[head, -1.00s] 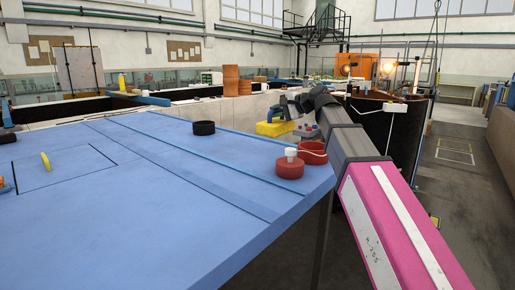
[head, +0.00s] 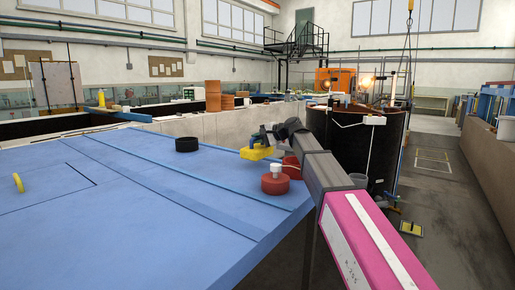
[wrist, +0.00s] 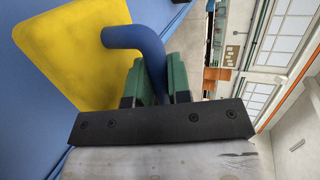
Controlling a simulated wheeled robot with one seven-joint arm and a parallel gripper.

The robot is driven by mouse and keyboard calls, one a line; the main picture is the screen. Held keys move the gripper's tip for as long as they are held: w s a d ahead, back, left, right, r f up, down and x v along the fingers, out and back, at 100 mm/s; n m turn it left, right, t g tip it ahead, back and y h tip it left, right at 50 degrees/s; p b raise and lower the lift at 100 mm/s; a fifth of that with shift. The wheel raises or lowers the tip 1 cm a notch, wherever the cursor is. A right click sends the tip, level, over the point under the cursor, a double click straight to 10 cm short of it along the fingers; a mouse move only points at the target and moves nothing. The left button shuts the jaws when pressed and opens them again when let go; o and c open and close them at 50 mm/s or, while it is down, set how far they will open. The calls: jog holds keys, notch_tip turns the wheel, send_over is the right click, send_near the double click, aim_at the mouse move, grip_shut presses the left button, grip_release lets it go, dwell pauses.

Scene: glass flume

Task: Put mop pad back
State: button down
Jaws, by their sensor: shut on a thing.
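The mop pad (head: 257,153) is a yellow slab with a blue bent handle. In the head view it is near the far right edge of the blue table (head: 130,210), behind a red pot. My gripper (head: 268,136) is at its handle, partly hidden by my arm. In the wrist view the yellow pad (wrist: 75,45) fills the upper left, and the green fingers of my gripper (wrist: 155,80) are shut on the blue handle (wrist: 140,38). I cannot tell whether the pad touches the table.
A red pot with a white top (head: 275,182) stands near the table's right edge, with another red container (head: 291,167) beside it, partly hidden. A black ring (head: 187,144) and a yellow ring (head: 18,182) lie on the table. A large dark tank (head: 350,150) stands beyond; floor right is mostly clear.

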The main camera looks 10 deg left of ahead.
aim_at(258, 147)
notch_tip(258, 147, down, 4)
jog(key=shift+r, duration=0.1)
jog(key=c, duration=1.1)
grip_release()
jog(key=v, duration=1.2)
